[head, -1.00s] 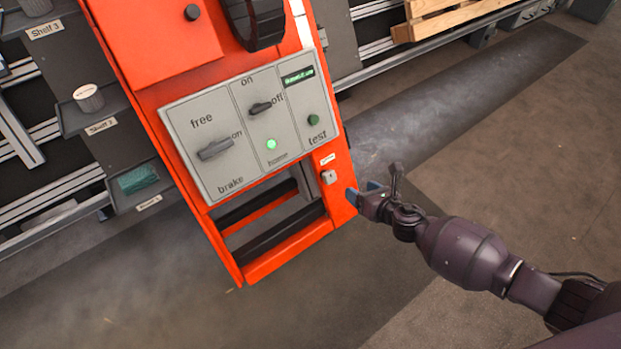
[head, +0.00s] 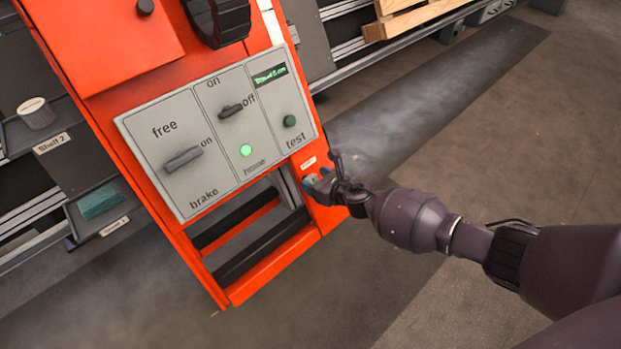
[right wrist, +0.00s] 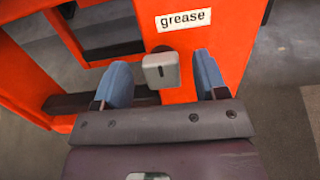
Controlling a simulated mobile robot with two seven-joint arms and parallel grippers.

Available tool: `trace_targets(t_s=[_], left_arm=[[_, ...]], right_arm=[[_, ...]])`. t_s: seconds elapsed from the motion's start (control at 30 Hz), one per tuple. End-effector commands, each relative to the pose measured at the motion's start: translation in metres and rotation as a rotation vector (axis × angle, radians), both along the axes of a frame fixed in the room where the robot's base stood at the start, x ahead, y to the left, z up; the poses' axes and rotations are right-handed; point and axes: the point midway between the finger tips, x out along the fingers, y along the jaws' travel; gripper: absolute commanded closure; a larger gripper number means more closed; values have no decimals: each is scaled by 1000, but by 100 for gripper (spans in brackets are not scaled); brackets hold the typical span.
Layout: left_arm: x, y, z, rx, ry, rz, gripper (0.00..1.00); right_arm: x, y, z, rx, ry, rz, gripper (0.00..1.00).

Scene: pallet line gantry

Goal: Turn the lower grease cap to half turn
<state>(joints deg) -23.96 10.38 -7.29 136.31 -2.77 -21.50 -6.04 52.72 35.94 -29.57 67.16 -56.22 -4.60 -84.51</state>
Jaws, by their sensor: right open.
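The grease cap (right wrist: 161,70) is a small pale grey block with a dark slot mark, on the orange frame below the "grease" label (right wrist: 184,19) in the right wrist view. My right gripper (right wrist: 163,80) is open, with its blue fingers on either side of the cap and visible gaps to it. In the head view my right gripper (head: 317,184) is at the lower right of the orange frame (head: 330,212) and largely hides the cap. My left gripper is not in view.
A grey control panel (head: 228,165) with switches, a lit green lamp (head: 246,150) and a dark green button (head: 290,121) lies just above and left of the gripper. Shelves with a white tub (head: 36,113) stand at left. The floor at right is clear.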

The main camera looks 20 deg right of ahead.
Motion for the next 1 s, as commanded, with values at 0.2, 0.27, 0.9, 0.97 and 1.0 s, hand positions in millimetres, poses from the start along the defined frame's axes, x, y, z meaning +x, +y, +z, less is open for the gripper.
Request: trace_targets(t_s=[0.2, 0.27, 0.9, 0.97, 1.0], left_arm=[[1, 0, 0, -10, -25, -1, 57], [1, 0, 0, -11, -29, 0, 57], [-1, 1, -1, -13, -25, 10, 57], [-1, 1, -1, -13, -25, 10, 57], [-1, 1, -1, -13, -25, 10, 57]], right_arm=[[13, 5, -8, 0, 2, 0, 34], [15, 6, -8, 0, 1, -1, 34], [16, 6, -7, 1, -1, -1, 83], [16, 6, -7, 2, 0, -2, 83], [16, 6, -7, 3, 0, -2, 83]])
